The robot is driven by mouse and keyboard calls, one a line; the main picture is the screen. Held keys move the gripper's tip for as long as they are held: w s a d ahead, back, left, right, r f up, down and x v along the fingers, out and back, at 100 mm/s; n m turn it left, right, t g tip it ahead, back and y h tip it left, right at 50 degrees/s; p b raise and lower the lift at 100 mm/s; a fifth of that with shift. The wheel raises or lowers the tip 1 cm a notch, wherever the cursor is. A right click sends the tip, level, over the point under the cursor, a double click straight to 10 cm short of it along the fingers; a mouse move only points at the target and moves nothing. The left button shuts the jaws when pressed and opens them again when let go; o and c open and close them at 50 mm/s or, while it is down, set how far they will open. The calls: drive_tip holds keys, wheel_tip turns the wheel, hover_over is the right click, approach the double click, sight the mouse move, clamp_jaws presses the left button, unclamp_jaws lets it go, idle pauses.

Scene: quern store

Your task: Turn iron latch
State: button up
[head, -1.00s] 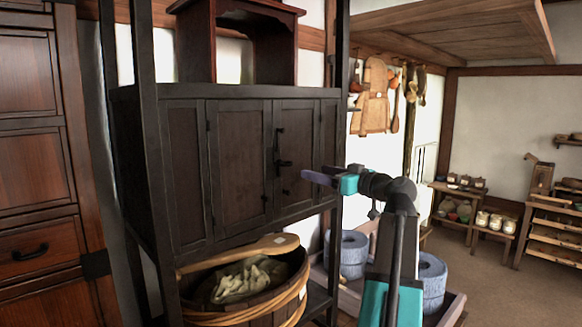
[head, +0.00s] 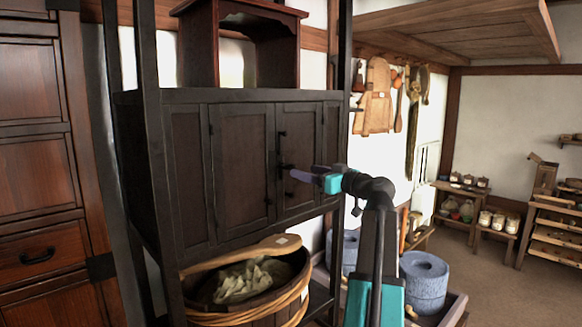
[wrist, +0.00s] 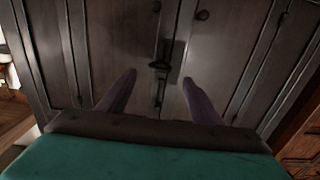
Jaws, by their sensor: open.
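The iron latch (head: 285,166) is a small black fitting on the dark cabinet's doors (head: 240,160), where two doors meet. In the wrist view the latch (wrist: 159,66) lies between and just beyond my two purple fingertips. My gripper (head: 296,174) is open, with one finger on each side of the latch in the wrist view (wrist: 158,78). In the head view the fingertips are close to the latch; whether they touch it I cannot tell. The cabinet doors look shut.
A wooden tub (head: 250,300) with cloth and a paddle (head: 240,256) stands below the cabinet. A red-brown stand (head: 240,12) sits on top. Floor (head: 495,285) is open at the right.

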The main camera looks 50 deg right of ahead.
sight(293, 166)
drive_tip(key=w, duration=0.2)
drive_tip(key=w+p, duration=0.1)
drive_tip(key=w, duration=0.2)
drive_tip(key=w+p, duration=0.1)
drive_tip(key=w, duration=0.1)
drive_tip(key=shift+w+d, duration=0.2)
drive_tip(key=shift+d, duration=0.05)
